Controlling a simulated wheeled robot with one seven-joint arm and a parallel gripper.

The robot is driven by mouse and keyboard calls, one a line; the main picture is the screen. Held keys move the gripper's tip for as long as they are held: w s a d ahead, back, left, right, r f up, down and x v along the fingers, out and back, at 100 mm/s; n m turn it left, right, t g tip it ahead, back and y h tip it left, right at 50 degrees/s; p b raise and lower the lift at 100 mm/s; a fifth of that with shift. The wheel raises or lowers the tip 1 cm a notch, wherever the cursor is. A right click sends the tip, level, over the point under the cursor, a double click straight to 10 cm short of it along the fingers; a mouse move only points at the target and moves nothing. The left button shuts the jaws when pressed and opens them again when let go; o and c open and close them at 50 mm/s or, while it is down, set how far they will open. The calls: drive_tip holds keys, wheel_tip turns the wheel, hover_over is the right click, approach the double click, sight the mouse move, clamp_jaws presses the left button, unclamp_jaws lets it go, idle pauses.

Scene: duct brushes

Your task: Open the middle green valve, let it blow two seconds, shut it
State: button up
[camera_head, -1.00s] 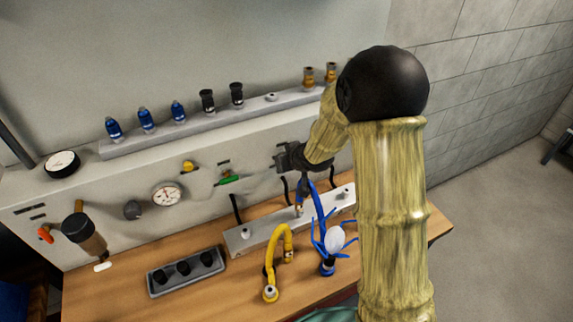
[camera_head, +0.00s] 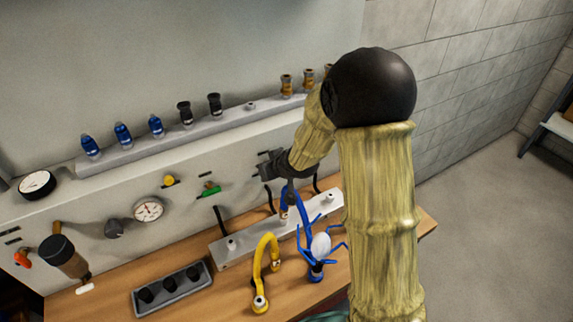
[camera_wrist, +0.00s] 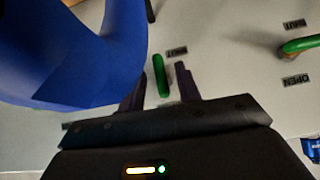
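A green valve handle (camera_wrist: 160,75) shows between the two fingers of my gripper (camera_wrist: 161,85) in the wrist view. It runs up and down in the picture, with an upside-down SHUT label beside it. The fingers stand apart, with a gap on both sides of the handle. A second green handle (camera_wrist: 301,45) lies sideways at the right, between SHUT and OPEN labels. In the head view that neighbouring handle (camera_head: 209,190) is left of my gripper (camera_head: 262,168), which is close to the panel. The handle at my gripper is hidden there.
A blue hose (camera_head: 303,213) rises below my gripper; a large blue shape (camera_wrist: 75,55) fills the wrist view's upper left. A yellow hose (camera_head: 260,262), a blue brush (camera_head: 320,246) and a grey tray (camera_head: 172,288) are on the bench. A gauge (camera_head: 148,209) is on the panel.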

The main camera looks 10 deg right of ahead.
drive_tip(key=p+v, duration=0.4)
drive_tip(key=v, duration=1.1)
drive_tip(key=shift+s+r+p, duration=0.25)
drive_tip(key=shift+s+p, duration=0.05)
drive_tip(key=shift+d, duration=0.1)
drive_tip(key=s+d+f+m+g+h, duration=0.1)
drive_tip(key=s+d+m+g+h, duration=0.1)
drive_tip(key=s, duration=0.5)
drive_tip(key=s+d+f+m+g+h, duration=0.1)
drive_tip(key=s+d+f+m+g, duration=0.1)
drive_tip(key=s+d, duration=0.3)
drive_tip(key=shift+s+f+g+h, duration=0.25)
drive_tip(key=shift+s+g+h, duration=0.15)
drive_tip(key=shift+s+g, duration=0.45)
idle(2.0)
